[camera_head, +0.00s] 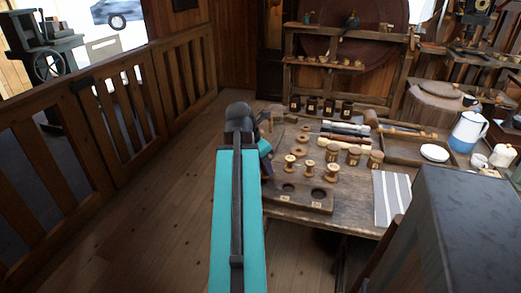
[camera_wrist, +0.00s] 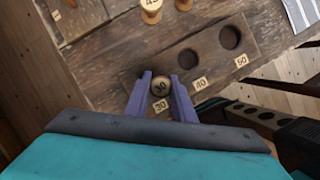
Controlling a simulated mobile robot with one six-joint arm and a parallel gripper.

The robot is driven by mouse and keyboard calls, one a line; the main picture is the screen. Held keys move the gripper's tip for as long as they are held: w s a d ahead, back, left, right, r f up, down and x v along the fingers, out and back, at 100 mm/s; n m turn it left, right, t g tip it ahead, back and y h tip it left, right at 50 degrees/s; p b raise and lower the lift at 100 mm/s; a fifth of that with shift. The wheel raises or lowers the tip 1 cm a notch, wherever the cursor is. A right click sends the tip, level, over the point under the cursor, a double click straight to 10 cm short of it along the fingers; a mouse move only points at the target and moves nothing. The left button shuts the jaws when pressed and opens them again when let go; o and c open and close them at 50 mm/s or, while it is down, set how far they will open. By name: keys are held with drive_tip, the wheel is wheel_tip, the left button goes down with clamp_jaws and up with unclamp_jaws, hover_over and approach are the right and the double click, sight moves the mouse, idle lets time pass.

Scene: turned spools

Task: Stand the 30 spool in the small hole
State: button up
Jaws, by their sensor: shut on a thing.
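The 30 spool (camera_wrist: 160,88) shows its pale round end, marked 30, between my gripper's fingers in the wrist view. My gripper (camera_wrist: 160,80) is shut on it. The dark wooden board (camera_wrist: 205,66) carries labels 30, 40 and 50. The 40 hole (camera_wrist: 188,58) and the 50 hole (camera_wrist: 230,37) are empty. The spool is over the spot by the 30 label (camera_wrist: 161,107) and covers the small hole. I cannot tell whether it is in the hole or just above it. In the head view the board (camera_head: 312,201) is partly behind my arm.
Several pale spools (camera_head: 309,167) stand behind the board; one (camera_wrist: 152,8) shows in the wrist view. Darker round pieces (camera_head: 354,156) stand to their right. A striped cloth (camera_head: 392,197) lies at the right. A tray (camera_head: 402,151) and blue pot (camera_head: 468,131) are farther back.

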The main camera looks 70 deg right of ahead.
drive_tip(key=shift+w+d+r+m+p, duration=0.35)
drive_tip(key=shift+d+r+p, duration=0.35)
drive_tip(key=shift+p, duration=2.2)
drive_tip(key=p, duration=0.4)
drive_tip(key=shift+w+d+r+p, duration=0.2)
drive_tip(key=shift+r+p, duration=0.1)
drive_tip(key=shift+p, duration=0.1)
drive_tip(key=shift+m+g+p, duration=0.25)
drive_tip(key=shift+g+p, duration=0.05)
drive_tip(key=shift+p, duration=0.25)
drive_tip(key=p, duration=0.7)
drive_tip(key=shift+w+d+r+m, duration=0.1)
drive_tip(key=shift+w+r+m, duration=0.1)
drive_tip(key=shift+r+m, duration=0.1)
drive_tip(key=p, duration=0.6)
drive_tip(key=shift+w+a+m, duration=0.1)
drive_tip(key=shift+a+m, duration=0.15)
drive_tip(key=shift+m, duration=0.05)
drive_tip(key=shift+f+p, duration=0.1)
drive_tip(key=shift+p, duration=0.4)
drive_tip(key=shift+f, duration=0.2)
drive_tip(key=shift+f+b, duration=2.3)
drive_tip(key=shift+f, duration=0.55)
